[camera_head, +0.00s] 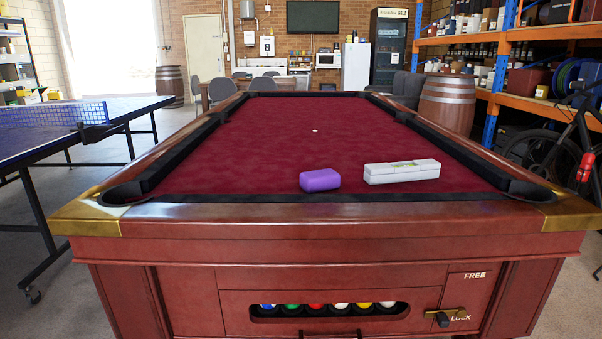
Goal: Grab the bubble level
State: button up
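My gripper is not clearly in view.
The pool table (270,140) has raised dark cushions and wooden rails around the cloth. Most of its cloth is clear. A blue table-tennis table (40,132) stands at left. A barrel (447,103), orange shelving (545,34) and a bicycle (560,150) are at right.

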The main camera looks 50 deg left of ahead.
aim_at(379, 173)
jog(key=u, duration=1.9)
